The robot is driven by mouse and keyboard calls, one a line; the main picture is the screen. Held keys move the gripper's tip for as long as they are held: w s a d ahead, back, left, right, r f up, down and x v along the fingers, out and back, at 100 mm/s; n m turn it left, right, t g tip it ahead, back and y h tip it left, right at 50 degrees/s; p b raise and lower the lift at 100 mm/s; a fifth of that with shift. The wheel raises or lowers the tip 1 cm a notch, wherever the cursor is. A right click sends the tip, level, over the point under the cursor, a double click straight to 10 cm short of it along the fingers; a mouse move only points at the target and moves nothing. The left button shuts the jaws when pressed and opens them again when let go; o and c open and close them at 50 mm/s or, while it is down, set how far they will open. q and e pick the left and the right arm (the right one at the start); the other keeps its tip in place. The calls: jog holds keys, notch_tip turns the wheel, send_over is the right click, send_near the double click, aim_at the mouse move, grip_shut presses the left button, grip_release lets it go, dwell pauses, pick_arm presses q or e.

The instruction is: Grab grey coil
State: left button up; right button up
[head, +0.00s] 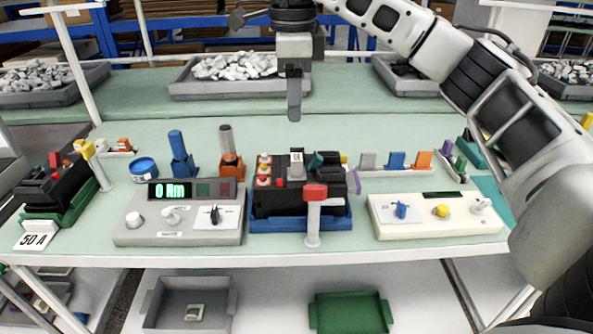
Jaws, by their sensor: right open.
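My left gripper is not in view.
A black breaker (285,200) sits in a blue tray at the centre, with a red-topped post (313,215) in front. A grey meter panel (180,225) stands left, a cream control panel (435,215) right. Upright blue (181,150) and grey-topped tools (228,145) stand behind.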

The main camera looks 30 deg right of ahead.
send_over(297, 157)
jog(key=f, duration=0.7)
jog(key=shift+w+a+f, duration=0.1)
jog(key=shift+a, duration=0.2)
jog(key=shift+d+f+p, duration=0.15)
jog(key=shift+f+p, duration=0.2)
jog(key=shift+f, duration=1.05)
jog(key=shift+d+f+p, duration=0.1)
jog(key=shift+f+p, duration=0.2)
jog(key=shift+f, duration=1.05)
jog(key=shift+c, duration=0.3)
jog(key=c, duration=1)
